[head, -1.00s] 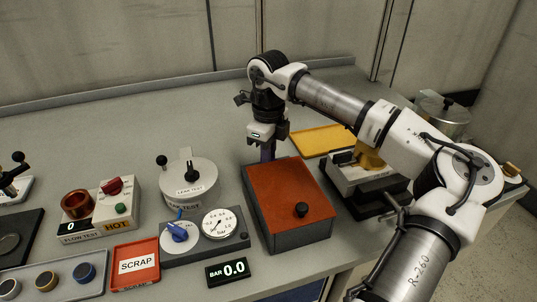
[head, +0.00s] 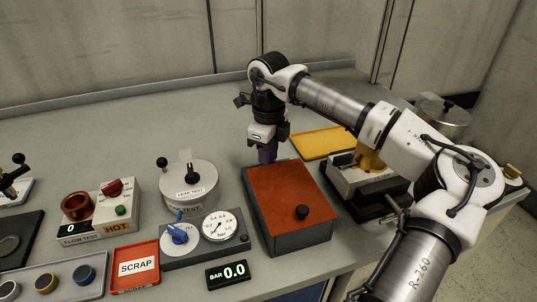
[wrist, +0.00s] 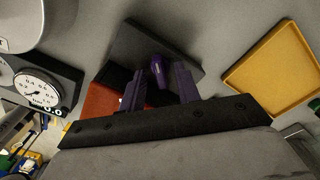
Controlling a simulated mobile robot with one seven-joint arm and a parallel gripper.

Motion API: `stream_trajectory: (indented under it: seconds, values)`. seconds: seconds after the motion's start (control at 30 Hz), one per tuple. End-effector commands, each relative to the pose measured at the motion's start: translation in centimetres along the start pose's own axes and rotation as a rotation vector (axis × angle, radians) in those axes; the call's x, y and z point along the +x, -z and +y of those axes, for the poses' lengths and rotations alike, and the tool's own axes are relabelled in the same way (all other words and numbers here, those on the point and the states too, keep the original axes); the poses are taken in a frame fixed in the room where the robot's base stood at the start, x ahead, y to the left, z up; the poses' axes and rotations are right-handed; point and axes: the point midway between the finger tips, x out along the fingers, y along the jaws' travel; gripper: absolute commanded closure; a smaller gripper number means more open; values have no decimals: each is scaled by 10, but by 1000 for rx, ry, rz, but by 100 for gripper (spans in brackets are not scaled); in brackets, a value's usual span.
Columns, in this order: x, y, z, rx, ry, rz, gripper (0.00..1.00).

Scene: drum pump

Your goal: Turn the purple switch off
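The purple switch (wrist: 158,70) shows in the wrist view as a small purple lever with a pale mark, on a dark box (wrist: 128,42). My gripper (wrist: 160,88) is open, with one dark purple finger on each side of the switch in the picture. I cannot tell whether either finger touches it. In the head view my gripper (head: 267,154) points down just behind the red-topped box (head: 286,194). The switch cannot be made out there, behind the box and my gripper.
A yellow tray (head: 322,141) lies right of my gripper. The leak test pot (head: 188,180) and a gauge block with a blue knob (head: 205,240) stand to the left. A black knob (head: 302,212) is on the red top. The bench behind my gripper is clear.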

Motion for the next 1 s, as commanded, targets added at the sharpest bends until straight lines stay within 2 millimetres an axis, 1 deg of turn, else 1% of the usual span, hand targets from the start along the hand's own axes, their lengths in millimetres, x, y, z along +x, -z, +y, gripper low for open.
stream_trajectory:
  seconds: [0.07,0.17,0.5,0.63,0.7,0.8,1.0]
  values:
    - [-5,0,0,1,2,0,67]
    - [-19,0,-1,1,5,0,67]
    - [-96,-1,0,1,4,-2,67]
    - [-118,-1,0,0,4,-1,67]
    - [-127,-1,0,0,2,-1,67]
    - [-134,-1,0,0,2,-2,67]
    - [-138,0,0,-1,1,-1,67]
